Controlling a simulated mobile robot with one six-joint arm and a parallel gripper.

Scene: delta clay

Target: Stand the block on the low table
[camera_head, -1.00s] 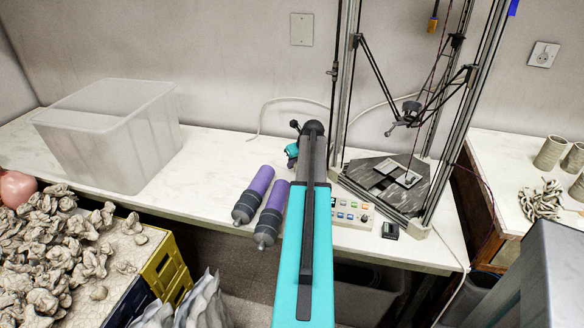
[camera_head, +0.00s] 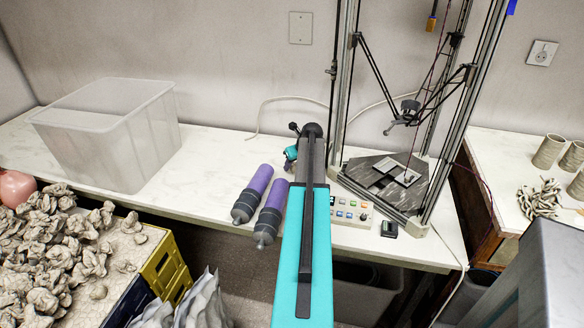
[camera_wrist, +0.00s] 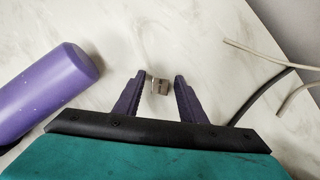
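In the wrist view a small grey-brown block (camera_wrist: 160,86) is between the two purple fingers of my gripper (camera_wrist: 160,77). A narrow gap shows on each side of it, so the gripper is open around it. I cannot tell if the block stands or lies. Beneath is the pale, marbled top of a table (camera_wrist: 155,30), which also shows as the long white table in the head view (camera_head: 215,150). In the head view my arm hides the block and most of my gripper.
Two purple cylinders with grey ends (camera_head: 252,195) lie left of my arm; one is near the gripper in the wrist view (camera_wrist: 45,92). A translucent bin (camera_head: 105,135) stands at left. A delta machine (camera_head: 395,180) stands at right. Cables (camera_wrist: 270,75) lie right of the gripper.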

